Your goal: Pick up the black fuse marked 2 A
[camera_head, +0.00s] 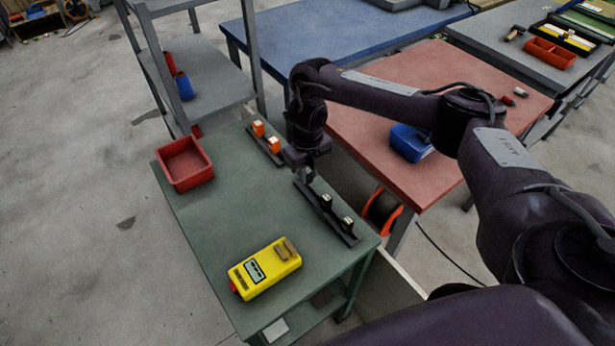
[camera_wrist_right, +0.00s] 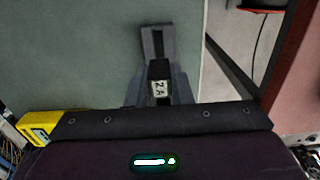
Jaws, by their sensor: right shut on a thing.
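The black fuse (camera_wrist_right: 158,80) has a white label reading 2 A, turned sideways in the right wrist view. My right gripper (camera_head: 307,177) is shut on it, at the far end of a dark rack (camera_head: 338,228) on the green table. The fuse sits between the fingers in the wrist view, with a dark bar beyond it. In the head view the gripper hides the held fuse, and I cannot tell whether it is clear of the rack. Two other dark fuses with pale tops, one nearer the gripper (camera_head: 326,202) and one farther (camera_head: 348,223), stand in the rack. My left gripper is not in view.
A second rack (camera_head: 265,148) holds orange fuses (camera_head: 258,128) at the back. A red bin (camera_head: 187,180) stands at the table's left and a yellow meter (camera_head: 262,272) at the front. The green table's middle is clear. A red table (camera_head: 400,85) with a blue bin (camera_head: 410,145) is at right.

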